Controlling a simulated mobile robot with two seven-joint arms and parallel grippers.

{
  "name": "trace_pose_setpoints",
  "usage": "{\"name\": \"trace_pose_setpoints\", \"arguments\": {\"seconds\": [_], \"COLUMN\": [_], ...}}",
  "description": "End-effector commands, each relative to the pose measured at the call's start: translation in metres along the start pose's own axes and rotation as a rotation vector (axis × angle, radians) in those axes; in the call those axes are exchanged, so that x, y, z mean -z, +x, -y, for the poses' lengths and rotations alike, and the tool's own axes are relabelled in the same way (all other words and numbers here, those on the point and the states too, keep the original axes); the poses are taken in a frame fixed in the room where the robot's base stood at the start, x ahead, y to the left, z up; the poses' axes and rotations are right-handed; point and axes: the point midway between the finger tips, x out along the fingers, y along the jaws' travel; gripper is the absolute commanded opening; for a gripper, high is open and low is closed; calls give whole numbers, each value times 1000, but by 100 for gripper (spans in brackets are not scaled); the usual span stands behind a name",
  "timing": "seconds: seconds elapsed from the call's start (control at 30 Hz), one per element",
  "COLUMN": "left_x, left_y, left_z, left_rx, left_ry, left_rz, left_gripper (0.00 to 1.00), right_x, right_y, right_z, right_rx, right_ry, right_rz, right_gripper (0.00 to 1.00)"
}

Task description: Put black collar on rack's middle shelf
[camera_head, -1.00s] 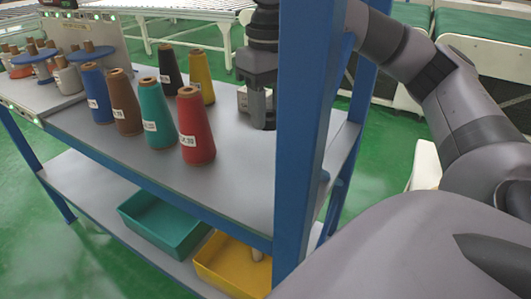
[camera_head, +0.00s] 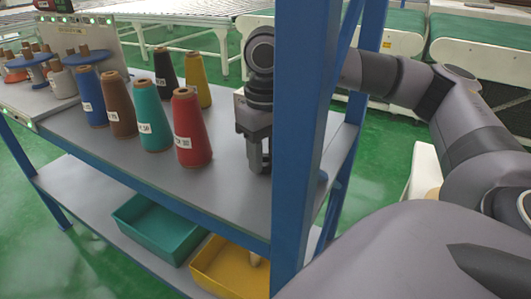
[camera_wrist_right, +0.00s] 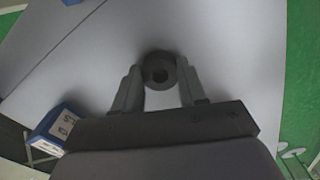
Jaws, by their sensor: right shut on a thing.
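The black collar (camera_wrist_right: 160,70), a dark ring with a round hole, sits between the fingertips of my right gripper (camera_wrist_right: 160,82) in the right wrist view. The fingers are shut on its two sides. In the head view my right gripper (camera_head: 258,155) points down over the right end of the rack's grey middle shelf (camera_head: 215,190), right of the red cone. The collar is hidden there by the fingers. Whether the collar touches the shelf or hangs just above it I cannot tell. My left gripper is not in view.
Several thread cones, including a red cone (camera_head: 190,130) and a teal cone (camera_head: 152,115), stand left of the gripper. A blue rack post (camera_head: 298,150) rises close on its right. Teal (camera_head: 160,225) and yellow (camera_head: 225,265) bins sit on the lower shelf.

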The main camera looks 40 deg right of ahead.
Motion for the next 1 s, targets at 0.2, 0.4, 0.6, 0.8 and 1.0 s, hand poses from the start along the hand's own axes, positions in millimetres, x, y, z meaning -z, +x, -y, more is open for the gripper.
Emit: {"name": "trace_pose_setpoints", "arguments": {"seconds": [0.2,0.4,0.6,0.8,1.0], "left_x": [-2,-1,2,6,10], "left_y": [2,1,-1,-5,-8], "left_z": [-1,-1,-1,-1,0], "left_rx": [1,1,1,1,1], "left_ry": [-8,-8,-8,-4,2], "left_rz": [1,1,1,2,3], "left_gripper": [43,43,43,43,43], "right_x": [0,0,1,1,1], "right_y": [2,1,-14,-59,-101], "right_z": [0,0,1,1,1], "right_rx": [-1,0,1,1,1], "right_ry": [0,0,0,-1,-2], "right_rz": [1,0,-3,-4,-2], "right_gripper": [67,67,67,67,67]}}
